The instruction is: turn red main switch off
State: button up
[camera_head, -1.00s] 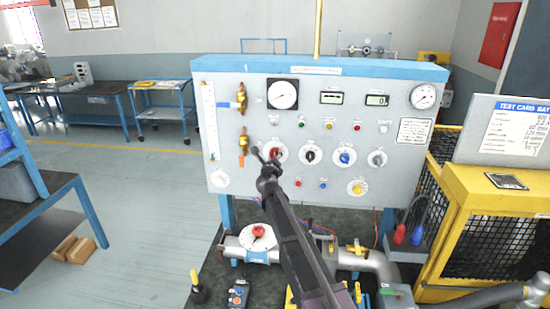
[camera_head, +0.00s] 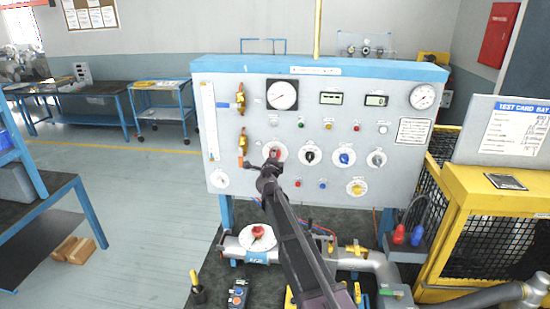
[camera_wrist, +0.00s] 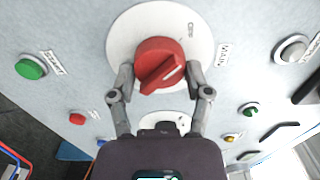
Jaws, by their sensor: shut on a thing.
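The red main switch (camera_head: 276,153) is a round knob on a white dial plate, on the grey panel in the head view. In the wrist view the red knob (camera_wrist: 160,64) fills the middle of its dial, with a small "MAIN" label beside it. Its grip ridge runs aslant, from lower left to upper right. My gripper (camera_wrist: 160,77) has one finger on each side of the knob and is shut on it. In the head view my gripper (camera_head: 270,166) covers the lower part of the switch and its dial.
Black (camera_head: 310,154), blue (camera_head: 344,157) and grey (camera_head: 376,158) knobs sit in a row to the right. An orange-handled valve (camera_head: 243,143) is close on the left. In the wrist view a green button (camera_wrist: 31,67) and a grey one (camera_wrist: 292,50) flank the dial.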

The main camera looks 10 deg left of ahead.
jog(key=shift+w, duration=0.15)
dwell(0.3)
jog(key=o, duration=1.2)
jog(key=s, duration=1.2)
jog(key=shift+s+a, duration=0.1)
jog(key=shift+a, duration=0.1)
jog(key=shift+n, duration=0.3)
